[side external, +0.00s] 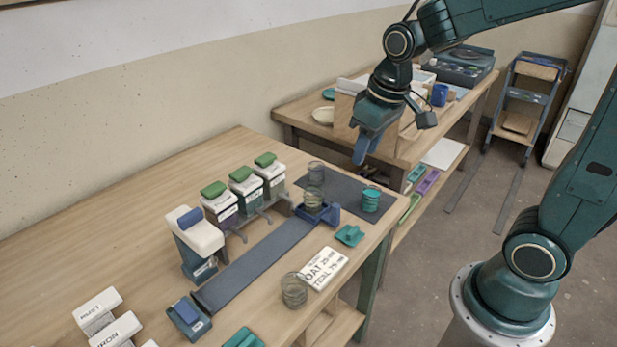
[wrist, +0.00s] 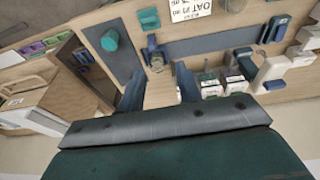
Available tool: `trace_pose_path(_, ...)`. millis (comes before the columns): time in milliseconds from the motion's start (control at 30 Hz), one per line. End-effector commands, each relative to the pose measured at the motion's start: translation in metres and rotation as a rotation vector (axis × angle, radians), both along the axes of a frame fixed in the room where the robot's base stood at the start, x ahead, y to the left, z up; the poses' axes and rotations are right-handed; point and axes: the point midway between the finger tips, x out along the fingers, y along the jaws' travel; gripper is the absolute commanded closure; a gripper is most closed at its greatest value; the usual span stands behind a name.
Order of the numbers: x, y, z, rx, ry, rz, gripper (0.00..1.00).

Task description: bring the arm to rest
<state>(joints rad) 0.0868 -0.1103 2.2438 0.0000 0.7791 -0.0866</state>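My gripper (side external: 362,150) hangs in the air above the far right part of the front table, clear of everything on it. A see-through jar (side external: 313,201) stands at the blue holder at the strip's far end.
Several white dispensers, some with green tops (side external: 241,174), line the dark strip (side external: 255,264). A white card with printed text (side external: 324,269) and a teal piece (side external: 349,235) lie near the front edge. A second table (side external: 290,108) with boxes and a blue mug (side external: 439,95) stands behind.

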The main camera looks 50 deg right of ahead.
Motion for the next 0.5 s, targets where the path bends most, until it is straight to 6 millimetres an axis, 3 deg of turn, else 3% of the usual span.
trace_pose_path(200, -0.035, 0.009, 0.026, 0.001, -0.073, 0.003, 0.66)
trace_pose_path(500, -0.083, 0.02, 0.047, 0.006, -0.165, 0.004, 0.66)
